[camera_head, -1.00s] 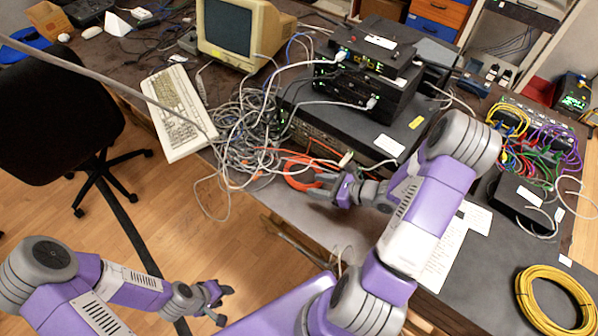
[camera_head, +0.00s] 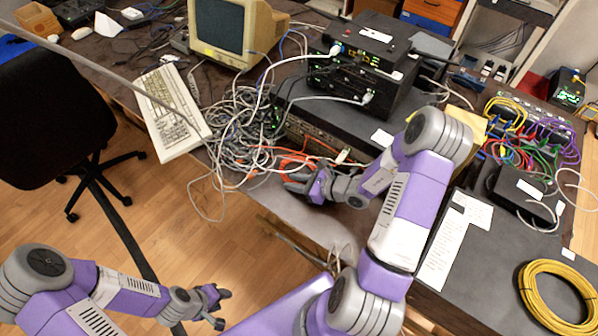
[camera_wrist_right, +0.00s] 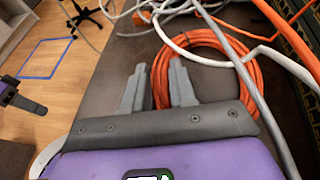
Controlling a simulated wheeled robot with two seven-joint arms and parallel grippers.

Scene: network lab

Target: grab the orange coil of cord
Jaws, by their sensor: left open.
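The orange coil of cord (camera_head: 286,164) lies at the front edge of the table, partly hidden by my right gripper (camera_head: 296,184) in the head view. In the right wrist view the coil (camera_wrist_right: 216,42) shows as a ring of several turns, crossed by white and grey cables. My right gripper (camera_wrist_right: 157,82) is open there. One finger is outside the ring and the other over its inside, with the coil's left side showing between them. Whether they touch it cannot be told. My left gripper (camera_head: 217,305) is open and empty over the floor, away from the table.
A tangle of grey cables (camera_head: 238,130) lies beside the coil. A stack of black network devices (camera_head: 360,85) stands behind it. A keyboard (camera_head: 172,112) and a monitor (camera_head: 222,30) are to the left. A yellow cable coil (camera_head: 535,290) lies at the right front.

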